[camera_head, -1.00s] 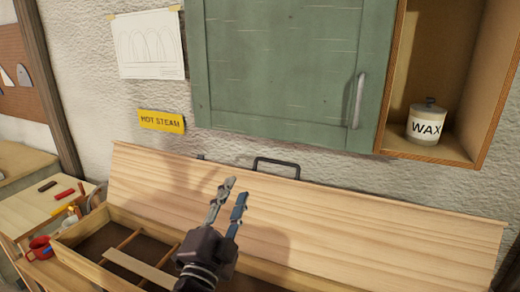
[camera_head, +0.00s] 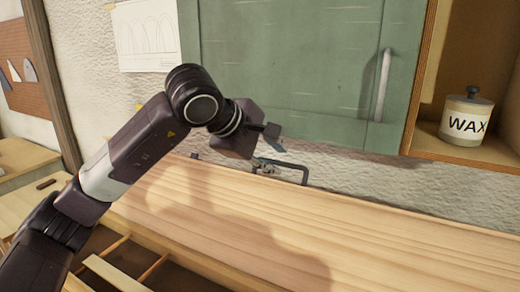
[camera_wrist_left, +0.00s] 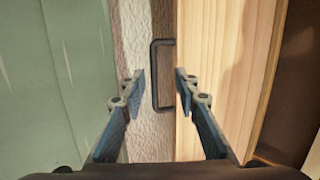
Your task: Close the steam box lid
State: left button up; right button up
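The steam box lid (camera_head: 250,215) is a long pale wooden board, raised and leaning back towards the wall. Its dark bar handle (camera_head: 302,168) is at the lid's top edge. Part of the open box (camera_head: 165,240) shows below the lid, with slats inside. My left gripper (camera_head: 271,147) is at the handle, above the lid's top edge. In the left wrist view its fingers (camera_wrist_left: 160,76) are spread, with the handle (camera_wrist_left: 154,88) seen between them and not clamped. The lid (camera_wrist_left: 225,70) also shows there, on the right. My right gripper is not in view.
A green cabinet door (camera_head: 285,60) with a grey handle is close above my left gripper. A white WAX jar (camera_head: 465,118) stands on an open shelf at right. The stone wall (camera_head: 345,172) is just behind the lid handle. A side bench (camera_head: 20,205) is at left.

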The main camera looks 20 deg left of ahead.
pick_arm(q)
jog(key=y, duration=0.2)
send_near(270, 161)
jog(key=shift+n+t, duration=0.3)
jog(key=b+x, duration=0.1)
jog(key=x, duration=0.9)
jog(key=shift+f, duration=0.35)
jog(key=shift+c, duration=0.6)
